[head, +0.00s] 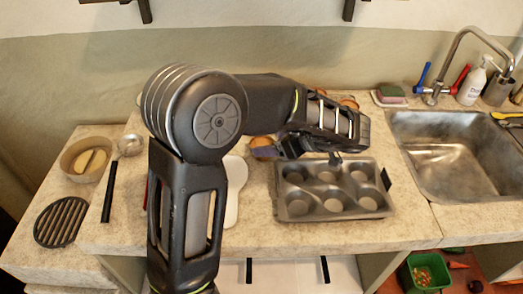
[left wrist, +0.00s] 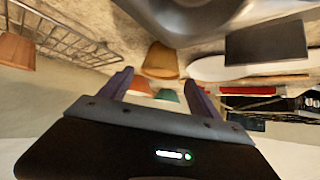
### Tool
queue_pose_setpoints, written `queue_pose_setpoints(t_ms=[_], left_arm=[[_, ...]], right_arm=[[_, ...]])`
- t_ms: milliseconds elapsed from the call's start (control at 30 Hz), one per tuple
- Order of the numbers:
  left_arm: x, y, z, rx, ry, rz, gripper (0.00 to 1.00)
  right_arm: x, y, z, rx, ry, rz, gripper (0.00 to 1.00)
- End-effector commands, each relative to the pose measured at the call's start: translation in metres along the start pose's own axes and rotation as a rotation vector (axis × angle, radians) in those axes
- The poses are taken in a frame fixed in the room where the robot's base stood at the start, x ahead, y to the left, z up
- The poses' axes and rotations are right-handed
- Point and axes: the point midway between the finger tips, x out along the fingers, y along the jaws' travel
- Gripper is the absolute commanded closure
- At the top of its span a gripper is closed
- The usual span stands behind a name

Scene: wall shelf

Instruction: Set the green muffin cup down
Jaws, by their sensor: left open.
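The green muffin cup (left wrist: 168,95) shows in the left wrist view, between the fingers in the picture and partly behind an orange-brown cup (left wrist: 160,62). I cannot make out the green cup in the head view, where my arm covers that area. My left gripper (left wrist: 160,88) is open, one finger at each side of the cups in the picture. In the head view, the left gripper (head: 300,150) is over the counter at the back edge of the grey muffin tin (head: 330,216). My right gripper is not in view.
Orange-brown cups (head: 262,141) stand behind the tin. A sink (head: 455,165) with a tap lies to the right. A bowl (head: 77,166), a ladle (head: 130,145) and a dark round trivet (head: 61,222) are at left. A white board (head: 236,180) lies left of the tin.

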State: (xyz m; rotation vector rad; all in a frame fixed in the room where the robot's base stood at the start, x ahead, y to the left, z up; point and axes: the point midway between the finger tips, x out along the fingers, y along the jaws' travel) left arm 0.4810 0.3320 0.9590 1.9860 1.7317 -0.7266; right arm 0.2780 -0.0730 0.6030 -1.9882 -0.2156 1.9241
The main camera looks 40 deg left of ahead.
Motion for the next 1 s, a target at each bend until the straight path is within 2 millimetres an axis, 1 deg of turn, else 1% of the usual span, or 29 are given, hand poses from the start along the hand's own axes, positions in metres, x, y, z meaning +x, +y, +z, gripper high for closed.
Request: queue_pose_setpoints(t_ms=[33,400,700,1000], left_arm=[[0.001,0.001,0.003,-0.017,0.013,0.007,0.28],[0.002,0.002,0.002,-0.037,0.022,0.012,0.28],[0.026,0.002,0.002,-0.036,0.021,0.011,0.28],[0.028,0.002,0.002,-0.036,0.021,0.011,0.28]], right_arm=[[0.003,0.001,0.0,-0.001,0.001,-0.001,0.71],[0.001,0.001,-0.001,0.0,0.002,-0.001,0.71],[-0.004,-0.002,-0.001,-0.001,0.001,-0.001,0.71],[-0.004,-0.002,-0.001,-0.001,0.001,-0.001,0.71]])
